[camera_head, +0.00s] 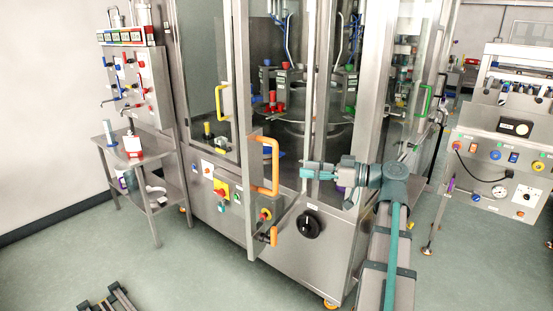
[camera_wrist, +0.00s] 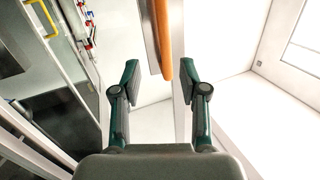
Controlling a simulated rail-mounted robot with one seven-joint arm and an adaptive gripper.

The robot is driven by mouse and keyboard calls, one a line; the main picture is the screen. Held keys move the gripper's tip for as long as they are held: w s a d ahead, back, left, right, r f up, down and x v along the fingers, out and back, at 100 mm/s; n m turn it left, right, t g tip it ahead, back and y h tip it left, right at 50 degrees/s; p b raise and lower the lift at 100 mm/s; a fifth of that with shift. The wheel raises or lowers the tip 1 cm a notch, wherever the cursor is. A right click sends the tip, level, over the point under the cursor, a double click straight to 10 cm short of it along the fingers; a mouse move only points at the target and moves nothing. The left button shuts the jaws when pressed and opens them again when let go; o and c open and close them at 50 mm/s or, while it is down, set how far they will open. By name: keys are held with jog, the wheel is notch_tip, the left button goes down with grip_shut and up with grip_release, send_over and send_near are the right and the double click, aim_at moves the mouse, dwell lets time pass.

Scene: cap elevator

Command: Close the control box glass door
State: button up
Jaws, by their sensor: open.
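The glass door (camera_head: 257,205) with a steel frame stands swung out from the front of the steel machine. Its large orange handle (camera_head: 276,165) is on the near edge. My gripper (camera_head: 304,172) is to the right of this handle in the head view, pointing towards it, open and apart from it. In the wrist view the orange handle (camera_wrist: 162,40) shows ahead, between and beyond the two spread fingers of my gripper (camera_wrist: 160,78). The gap between the fingers is empty. From these views I cannot tell the exact distance to the handle.
The machine front has a black rotary knob (camera_head: 308,224) below my gripper and a red and yellow switch (camera_head: 221,188) to the left. A yellow handle (camera_head: 222,100) is on another door. A steel side table (camera_head: 146,175) stands left; a control cabinet (camera_head: 500,150) stands right.

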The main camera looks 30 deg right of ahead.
jog(key=shift+n+y, duration=0.3)
jog(key=shift+n, duration=0.2)
jog(key=p+x, duration=0.1)
jog(key=x, duration=0.2)
jog(key=r+p+x, duration=0.1)
jog(key=x, duration=0.2)
jog(key=r+x, duration=0.1)
jog(key=x, duration=0.3)
jog(key=shift+s+a+r+p, duration=0.1)
jog(key=shift+a+r+p, duration=0.1)
jog(key=shift+p, duration=0.2)
grip_shut()
